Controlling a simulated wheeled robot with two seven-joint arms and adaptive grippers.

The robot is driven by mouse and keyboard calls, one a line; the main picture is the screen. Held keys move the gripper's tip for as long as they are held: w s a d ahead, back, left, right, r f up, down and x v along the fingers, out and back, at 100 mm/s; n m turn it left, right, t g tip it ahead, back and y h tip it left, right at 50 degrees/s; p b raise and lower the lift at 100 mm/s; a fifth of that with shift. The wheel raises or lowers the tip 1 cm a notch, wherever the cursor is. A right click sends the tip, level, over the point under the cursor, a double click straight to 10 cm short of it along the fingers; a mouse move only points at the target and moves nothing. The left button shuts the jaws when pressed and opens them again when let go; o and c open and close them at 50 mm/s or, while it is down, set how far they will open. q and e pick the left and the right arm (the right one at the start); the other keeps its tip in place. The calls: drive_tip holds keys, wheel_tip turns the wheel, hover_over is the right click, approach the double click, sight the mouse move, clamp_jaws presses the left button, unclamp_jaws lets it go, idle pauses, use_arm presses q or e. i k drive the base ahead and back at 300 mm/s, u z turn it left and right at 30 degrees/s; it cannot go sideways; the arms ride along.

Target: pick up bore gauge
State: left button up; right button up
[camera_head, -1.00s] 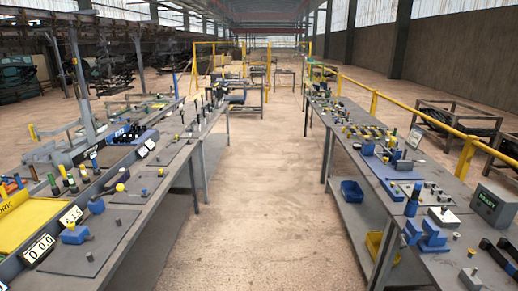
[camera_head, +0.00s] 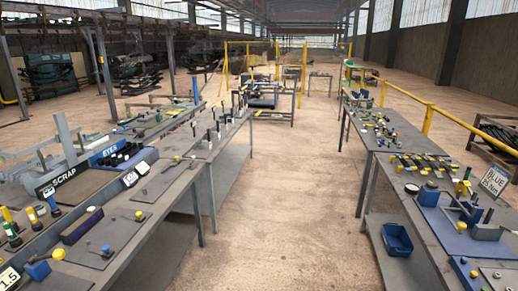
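I cannot pick out the bore gauge with certainty; the small tools on the benches are too small to tell apart. Several thin upright tools (camera_head: 222,128) stand on the far part of the left bench (camera_head: 212,152). Several dark-and-yellow tools (camera_head: 425,163) lie in a row on the right bench (camera_head: 382,180). Neither of my grippers shows in the head view.
A clear floor aisle (camera_head: 285,215) runs between the benches. The left bench holds a SCRAP bin (camera_head: 62,180) and a blue EYES bin (camera_head: 108,156).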

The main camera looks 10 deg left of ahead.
sight(47, 193)
drive_tip(key=u, duration=0.35)
drive_tip(key=i, duration=1.4)
drive_tip(key=u, duration=1.7)
drive_tip(key=i, duration=1)
drive_tip(key=u, duration=1)
